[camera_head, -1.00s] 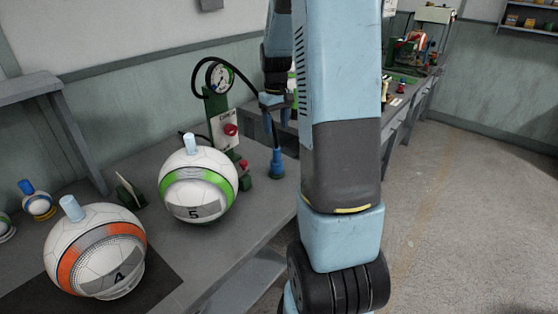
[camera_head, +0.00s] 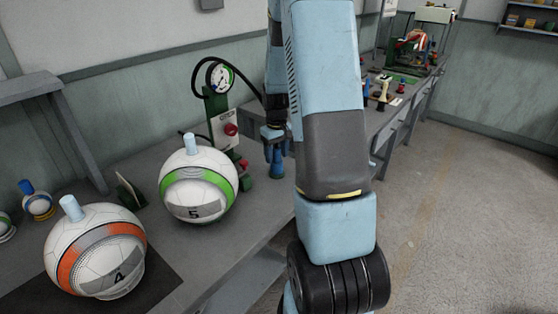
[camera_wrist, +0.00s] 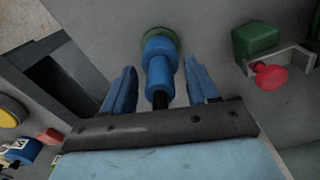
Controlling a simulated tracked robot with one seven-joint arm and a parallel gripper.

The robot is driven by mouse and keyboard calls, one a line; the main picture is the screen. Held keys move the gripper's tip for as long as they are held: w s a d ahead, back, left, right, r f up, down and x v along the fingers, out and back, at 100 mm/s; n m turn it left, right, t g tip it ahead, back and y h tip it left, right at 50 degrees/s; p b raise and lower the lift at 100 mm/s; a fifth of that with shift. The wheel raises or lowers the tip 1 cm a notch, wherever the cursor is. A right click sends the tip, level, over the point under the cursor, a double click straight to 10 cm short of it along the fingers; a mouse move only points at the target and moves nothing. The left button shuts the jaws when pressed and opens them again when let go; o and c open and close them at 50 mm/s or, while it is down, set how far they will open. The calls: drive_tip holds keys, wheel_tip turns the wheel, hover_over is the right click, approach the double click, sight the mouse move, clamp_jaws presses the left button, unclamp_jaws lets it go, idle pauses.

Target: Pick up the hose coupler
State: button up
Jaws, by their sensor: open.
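The hose coupler (camera_wrist: 159,68) is a blue stepped cylinder standing upright on a green base on the workbench, with a black hose end at its near side in the wrist view. It also shows in the head view (camera_head: 277,166), partly hidden by my gripper. My gripper (camera_wrist: 162,80) is open, with one blue finger on each side of the coupler and a visible gap on both sides. In the head view my gripper (camera_head: 275,145) is at the coupler's upper part, fingers pointing down.
A green gauge stand (camera_head: 222,118) with a red button is left of the coupler. A green box with a red knob (camera_wrist: 270,76) sits to the right in the wrist view. A ball marked 5 (camera_head: 198,186) and a ball marked 4 (camera_head: 96,250) stand on the bench (camera_head: 235,235).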

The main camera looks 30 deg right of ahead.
drive_tip(key=c, duration=1.1)
drive_tip(key=shift+r, duration=0.1)
